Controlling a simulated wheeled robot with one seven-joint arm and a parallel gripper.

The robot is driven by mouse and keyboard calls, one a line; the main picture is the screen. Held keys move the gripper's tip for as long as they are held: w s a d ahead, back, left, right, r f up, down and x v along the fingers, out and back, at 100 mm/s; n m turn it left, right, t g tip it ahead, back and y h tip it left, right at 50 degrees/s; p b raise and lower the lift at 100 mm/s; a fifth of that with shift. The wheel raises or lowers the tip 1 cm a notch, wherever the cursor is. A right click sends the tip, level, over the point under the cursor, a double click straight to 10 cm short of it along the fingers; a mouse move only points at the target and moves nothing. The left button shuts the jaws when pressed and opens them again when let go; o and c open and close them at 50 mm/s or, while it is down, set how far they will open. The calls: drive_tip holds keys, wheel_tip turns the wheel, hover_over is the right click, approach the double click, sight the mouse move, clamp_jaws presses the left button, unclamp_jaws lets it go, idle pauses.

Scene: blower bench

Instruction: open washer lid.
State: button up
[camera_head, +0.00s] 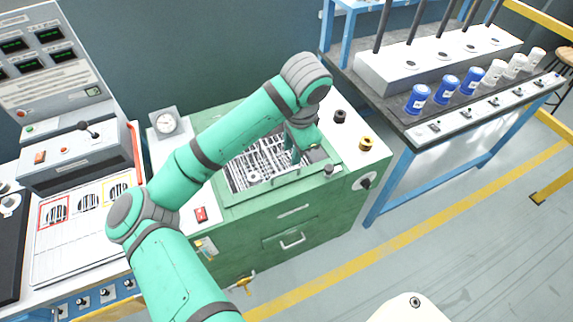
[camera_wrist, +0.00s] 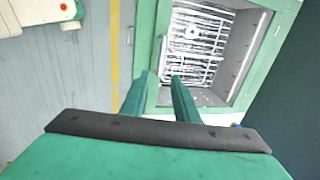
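The washer (camera_head: 290,225) is a green cabinet with a green-framed rectangular opening on top. Its metal rack (camera_head: 262,160) shows inside, and also in the wrist view (camera_wrist: 195,50). I cannot tell whether a clear lid covers the opening; no raised lid shows. My gripper (camera_head: 297,156) points down at the right part of the opening, partly hidden by my arm. In the wrist view my gripper (camera_wrist: 159,76) has its two fingers apart, with the green frame edge (camera_wrist: 153,60) appearing between them. Contact cannot be told.
A dial gauge (camera_head: 166,123) stands behind the washer's left side. A black knob (camera_head: 340,116) and a brass fitting (camera_head: 365,143) sit right of the opening. A bench with blue bottles (camera_head: 418,99) and white ones (camera_head: 494,72) stands at right. A control console (camera_head: 75,160) is at left.

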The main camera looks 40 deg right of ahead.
sight(288, 171)
drive_tip(key=f, duration=0.3)
drive_tip(key=w+f, duration=0.1)
drive_tip(key=f, duration=0.3)
drive_tip(key=w+f, duration=0.1)
drive_tip(key=f, duration=0.2)
drive_tip(key=shift+d+f, duration=0.2)
drive_tip(key=shift+f, duration=0.05)
clamp_jaws()
